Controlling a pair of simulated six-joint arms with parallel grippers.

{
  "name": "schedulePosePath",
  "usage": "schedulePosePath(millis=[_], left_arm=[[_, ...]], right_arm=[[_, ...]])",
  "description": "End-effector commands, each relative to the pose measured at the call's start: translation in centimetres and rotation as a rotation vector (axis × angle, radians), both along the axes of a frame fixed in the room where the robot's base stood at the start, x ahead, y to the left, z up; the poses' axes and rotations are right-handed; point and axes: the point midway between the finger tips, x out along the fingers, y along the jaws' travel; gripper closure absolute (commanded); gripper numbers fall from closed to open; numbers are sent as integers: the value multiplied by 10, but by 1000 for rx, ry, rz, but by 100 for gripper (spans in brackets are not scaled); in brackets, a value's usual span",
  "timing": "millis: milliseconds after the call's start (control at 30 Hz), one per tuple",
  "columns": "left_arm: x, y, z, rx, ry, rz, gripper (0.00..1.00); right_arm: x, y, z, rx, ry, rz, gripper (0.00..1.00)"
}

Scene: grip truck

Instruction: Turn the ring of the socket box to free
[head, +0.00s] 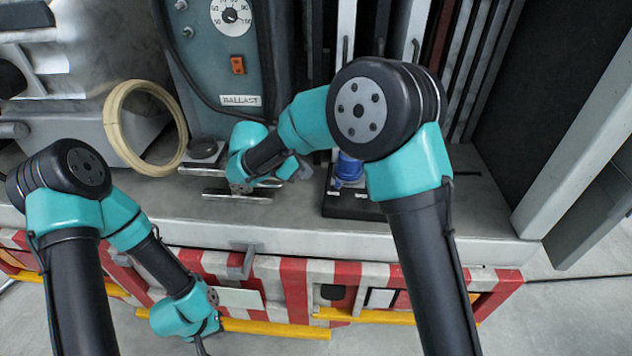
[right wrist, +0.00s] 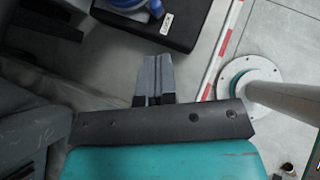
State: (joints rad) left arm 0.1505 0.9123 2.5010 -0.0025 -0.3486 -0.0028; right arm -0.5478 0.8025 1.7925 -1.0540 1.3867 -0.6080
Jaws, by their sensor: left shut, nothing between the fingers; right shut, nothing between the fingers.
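The socket box (head: 350,205) is a black box on the grey deck, with a blue round socket part (head: 349,168) on top. My right arm covers much of it in the head view. In the right wrist view the black box (right wrist: 180,28) and part of the blue ring (right wrist: 128,3) show at the top edge, cut off. My right gripper (right wrist: 153,60) is shut and empty, apart from the box. In the head view it is left of the box, small and partly hidden. My left arm hangs low at the front left; its fingers are not visible.
A cream hoop (head: 113,130) leans at the left by a grey-blue ballast panel (head: 200,60) with a dial. Metal bars (head: 238,195) lie on the deck below my right wrist. The red-and-white striped front edge (head: 295,285) runs below. The deck right of the box is clear.

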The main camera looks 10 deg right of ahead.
Motion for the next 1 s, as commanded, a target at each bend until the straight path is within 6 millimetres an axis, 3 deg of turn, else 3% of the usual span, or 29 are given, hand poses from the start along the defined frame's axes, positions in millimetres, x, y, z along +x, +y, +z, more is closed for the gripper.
schedulePosePath(millis=[533, 1000], left_arm=[[0, 0, 0, 0, 0, 0, 100], [0, 0, 0, 0, 0, 0, 100]], right_arm=[[3, -5, -4, -17, -3, 2, 100], [15, -55, -52, -15, -1, 1, 100]])
